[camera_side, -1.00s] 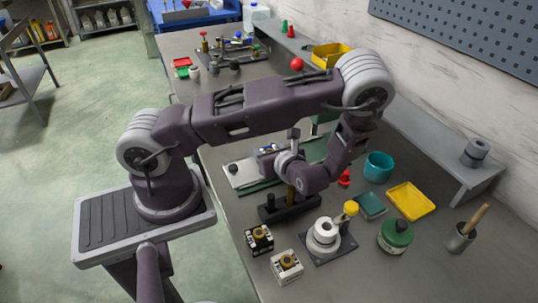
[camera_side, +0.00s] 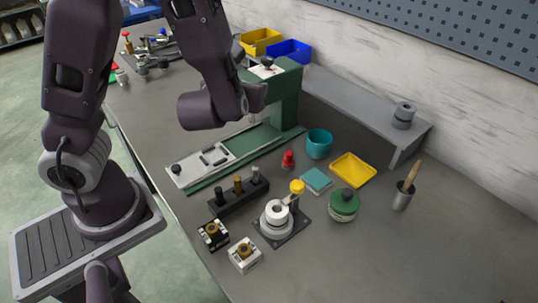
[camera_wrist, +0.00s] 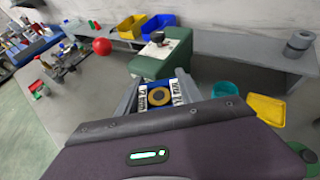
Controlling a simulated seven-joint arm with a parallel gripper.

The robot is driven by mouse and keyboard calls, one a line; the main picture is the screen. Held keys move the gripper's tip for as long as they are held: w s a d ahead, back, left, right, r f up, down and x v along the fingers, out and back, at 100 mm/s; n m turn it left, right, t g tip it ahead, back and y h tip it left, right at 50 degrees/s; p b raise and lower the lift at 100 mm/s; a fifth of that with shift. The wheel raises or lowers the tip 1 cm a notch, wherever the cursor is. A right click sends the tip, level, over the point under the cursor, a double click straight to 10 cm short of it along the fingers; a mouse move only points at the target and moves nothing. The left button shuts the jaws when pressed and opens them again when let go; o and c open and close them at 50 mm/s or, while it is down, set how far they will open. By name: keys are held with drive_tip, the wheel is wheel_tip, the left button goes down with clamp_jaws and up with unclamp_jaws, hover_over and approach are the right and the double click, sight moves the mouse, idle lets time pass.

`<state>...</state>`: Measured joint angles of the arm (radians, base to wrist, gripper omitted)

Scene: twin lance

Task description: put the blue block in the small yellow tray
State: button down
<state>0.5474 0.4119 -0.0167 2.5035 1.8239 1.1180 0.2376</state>
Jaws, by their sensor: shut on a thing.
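My gripper (camera_wrist: 160,92) is shut on a block with a brass ring on top, white-and-black sides and some blue showing beside the ring, which I take as the blue block (camera_wrist: 149,87). In the side view my wrist hides the fingertips and the held block, in front of the green press. The small yellow tray (camera_side: 353,170) lies flat on the bench and looks empty. It also shows at the right of the wrist view (camera_wrist: 266,109). My gripper is apart from the tray, to its left in the side view.
The green press (camera_side: 286,95) stands close to my gripper. A teal cup (camera_side: 319,145), a teal square (camera_side: 316,180), a green-lidded jar (camera_side: 343,206) and a grey cup with a brush (camera_side: 403,196) surround the tray. A grey shelf (camera_side: 350,104) runs behind. Open bench lies at the front right.

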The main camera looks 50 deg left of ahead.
drive_tip(key=w+d+r+m+t+h, duration=0.2)
drive_tip(key=w+d+m+h, duration=0.2)
drive_tip(key=w, duration=0.1)
drive_tip(key=m+h, duration=0.4)
hover_over(385, 228)
wheel_tip(385, 228, down, 13)
drive_tip(key=shift+t, duration=0.4)
wheel_tip(385, 228, down, 10)
drive_tip(key=shift+r, duration=0.1)
drive_tip(key=c, duration=0.8)
unclamp_jaws()
drive_tip(key=shift+f, duration=0.2)
drive_tip(key=shift+o, duration=0.2)
